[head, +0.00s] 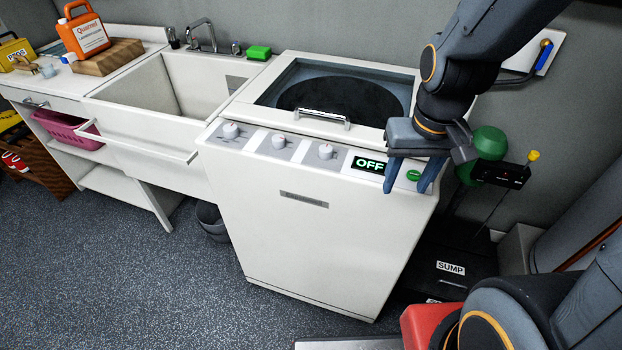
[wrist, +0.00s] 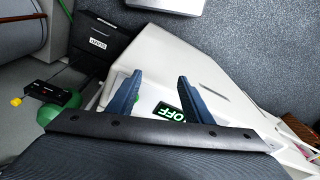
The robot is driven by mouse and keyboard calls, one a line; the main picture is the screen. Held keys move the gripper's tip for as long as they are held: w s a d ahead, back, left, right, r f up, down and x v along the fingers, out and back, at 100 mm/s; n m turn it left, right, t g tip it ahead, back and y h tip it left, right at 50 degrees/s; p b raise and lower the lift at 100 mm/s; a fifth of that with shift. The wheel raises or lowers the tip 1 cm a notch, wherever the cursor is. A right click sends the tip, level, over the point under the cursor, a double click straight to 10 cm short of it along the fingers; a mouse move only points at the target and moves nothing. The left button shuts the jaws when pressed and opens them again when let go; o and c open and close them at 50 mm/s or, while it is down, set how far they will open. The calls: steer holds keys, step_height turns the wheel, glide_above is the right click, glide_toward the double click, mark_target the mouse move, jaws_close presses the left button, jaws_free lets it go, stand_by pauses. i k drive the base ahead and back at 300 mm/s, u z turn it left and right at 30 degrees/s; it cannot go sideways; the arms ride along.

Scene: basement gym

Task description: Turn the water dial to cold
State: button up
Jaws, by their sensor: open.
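A white top-loading washer (head: 320,230) stands in the middle of the head view. Its front panel carries three white dials: a left dial (head: 230,130), a middle dial (head: 278,141) and a right dial (head: 325,151). Their markings are too small to read, so I cannot tell which is the water dial or where each points. A display (head: 367,165) reads OFF, with a green button (head: 413,175) to its right. My gripper (head: 406,189) is open and empty at the panel's right end, its fingers around the button in the picture. In the wrist view, my gripper (wrist: 160,77) shows near the display (wrist: 167,112).
A raised handle (head: 322,117) sits at the lid's front edge. A sink (head: 170,90) with a front rail adjoins the washer's left side. A black box marked SUMP (head: 450,268) and a green ball-shaped thing (head: 490,143) are at the right. Floor in front is clear.

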mark_target(279, 141)
steer(key=k, duration=0.5)
steer(key=u, duration=1.95)
steer(key=i, duration=1.1)
steer(key=z, duration=2)
